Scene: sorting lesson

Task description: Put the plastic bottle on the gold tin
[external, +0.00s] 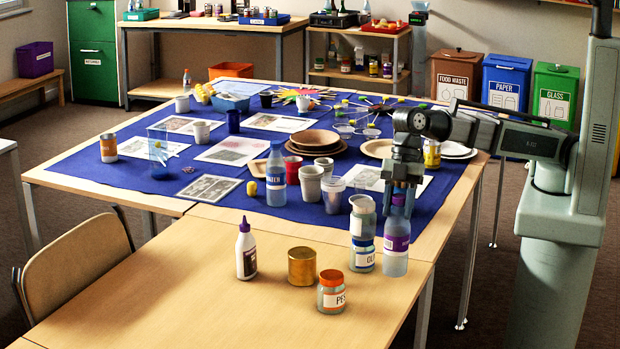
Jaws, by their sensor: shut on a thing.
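My gripper (401,195) points down and is shut on a plastic bottle (396,243), clear bluish with a purple label. The fingers are around its upper part, and the bottle hangs upright. It is at the right side of the near table; I cannot tell whether its base touches the table. The gold tin (301,267) stands on the near table, left of the bottle, with nothing on it. Another plastic bottle (276,178) with a blue cap stands farther back on the blue cloth.
An orange-lidded jar (333,291) and a white glue bottle (245,250) flank the tin. Cups (311,183) and bowls stand behind on the cloth. The near table's left part is clear.

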